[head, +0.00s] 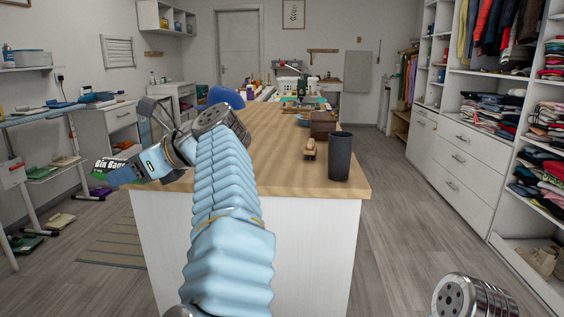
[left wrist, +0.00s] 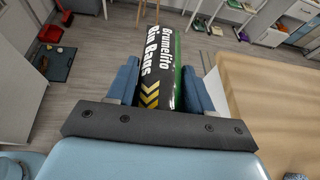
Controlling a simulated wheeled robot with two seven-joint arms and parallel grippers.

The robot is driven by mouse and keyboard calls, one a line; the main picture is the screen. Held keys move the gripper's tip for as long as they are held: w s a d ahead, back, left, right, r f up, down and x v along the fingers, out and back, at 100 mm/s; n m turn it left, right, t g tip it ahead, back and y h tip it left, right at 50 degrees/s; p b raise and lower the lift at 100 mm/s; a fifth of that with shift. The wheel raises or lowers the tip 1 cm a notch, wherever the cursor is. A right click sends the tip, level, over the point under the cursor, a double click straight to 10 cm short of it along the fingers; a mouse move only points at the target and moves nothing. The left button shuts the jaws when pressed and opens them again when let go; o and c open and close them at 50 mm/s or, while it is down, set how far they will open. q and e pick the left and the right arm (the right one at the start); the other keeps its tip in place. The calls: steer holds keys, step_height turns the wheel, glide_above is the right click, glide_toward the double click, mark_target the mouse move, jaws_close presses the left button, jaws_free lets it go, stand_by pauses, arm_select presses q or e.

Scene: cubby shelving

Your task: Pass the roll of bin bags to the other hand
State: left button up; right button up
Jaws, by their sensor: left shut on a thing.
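The roll of bin bags (head: 108,165) is dark with white lettering and a green edge. It is in the air just off the left front corner of the wooden-topped table. My left gripper (head: 128,173) is shut on it. In the left wrist view the roll (left wrist: 160,60) sits between the two blue fingers of my left gripper (left wrist: 160,88), label facing the camera, far end sticking out beyond the fingertips. My right gripper is not in view; only a metal joint of my right arm shows at the bottom right of the head view.
The wooden-topped table (head: 275,160) stands ahead. A dark cup (head: 340,158), a small wooden object (head: 309,149) and a brown box (head: 322,125) stand on its right side. Shelves line the right wall; a side table (head: 60,112) stands left. The floor beside the table is open.

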arm_select(q)
steer(key=shift+s+f, duration=0.1)
steer(key=shift+s, duration=0.4)
steer(key=shift+d+f+t, duration=0.1)
steer(key=shift+f+t, duration=0.15)
steer(key=shift+t, duration=0.05)
steer(key=shift+w+f+m, duration=0.4)
steer(key=shift+f, duration=0.1)
steer(key=shift+d+f+m+t+h, duration=0.3)
steer(key=shift+f+t, duration=0.2)
steer(key=shift+f, duration=0.1)
steer(key=w+d+f+m+t+h, duration=0.2)
steer(key=f+m+t+h, duration=0.1)
steer(key=f, duration=0.7)
steer(key=w+d+f+m+t+h, duration=0.2)
steer(key=f+m+h, duration=0.3)
steer(key=f, duration=0.5)
steer(key=w+d+f+m+t+h, duration=0.2)
steer(key=f+m, duration=0.4)
steer(key=f, duration=0.5)
steer(key=w+t+h, duration=0.1)
steer(key=t+h, duration=0.1)
steer(key=shift+d+h, duration=0.4)
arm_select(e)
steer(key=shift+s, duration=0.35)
arm_select(q)
steer(key=shift+d, duration=0.1)
